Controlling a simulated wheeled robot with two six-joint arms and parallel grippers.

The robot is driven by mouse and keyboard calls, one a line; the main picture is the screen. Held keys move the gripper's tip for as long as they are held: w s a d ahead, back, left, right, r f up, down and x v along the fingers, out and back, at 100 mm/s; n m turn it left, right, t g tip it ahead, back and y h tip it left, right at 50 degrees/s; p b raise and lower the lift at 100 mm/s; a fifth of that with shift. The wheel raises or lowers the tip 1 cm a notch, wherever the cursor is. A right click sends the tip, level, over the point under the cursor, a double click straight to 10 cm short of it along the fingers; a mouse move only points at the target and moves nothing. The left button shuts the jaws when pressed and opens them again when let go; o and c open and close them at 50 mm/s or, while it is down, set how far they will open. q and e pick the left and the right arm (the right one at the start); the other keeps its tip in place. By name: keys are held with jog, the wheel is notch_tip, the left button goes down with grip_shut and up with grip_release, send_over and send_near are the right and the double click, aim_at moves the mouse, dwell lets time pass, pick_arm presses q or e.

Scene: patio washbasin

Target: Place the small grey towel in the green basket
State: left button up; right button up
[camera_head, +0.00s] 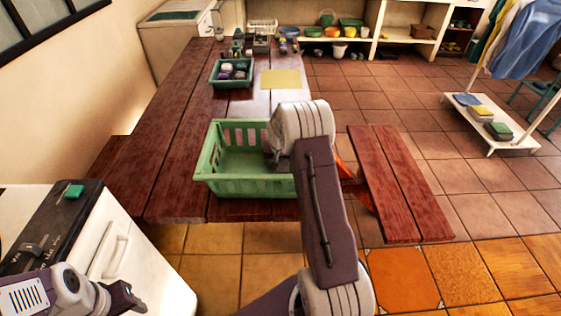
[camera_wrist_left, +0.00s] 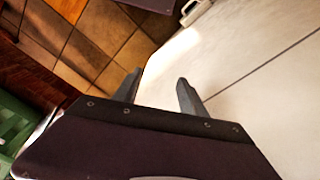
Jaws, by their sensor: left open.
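The green basket (camera_head: 247,185) stands on the near end of the red wooden table and looks empty where I can see in. Green slats show at the left edge of the left wrist view (camera_wrist_left: 12,130). My right gripper (camera_head: 274,158) is at the basket's right part, mostly hidden behind my own arm; I cannot tell whether it is open or shut, or holds anything. My left gripper (camera_wrist_left: 158,92) is open and empty beside a white surface; it also shows at the lower left of the head view (camera_head: 125,297). I cannot make out the small grey towel.
A white appliance (camera_head: 150,270) with a dark top stands at the lower left, with a small green item (camera_head: 75,191) on it. A smaller green basket (camera_head: 217,80) with round items and a yellow sheet (camera_head: 280,79) lie farther along the table. A bench (camera_head: 395,180) is at the right.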

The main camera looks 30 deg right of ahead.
jog(key=shift+r, duration=0.45)
jog(key=p+v, duration=0.1)
jog(key=v, duration=1)
jog(key=shift+r, duration=0.2)
jog(key=shift+s, duration=0.1)
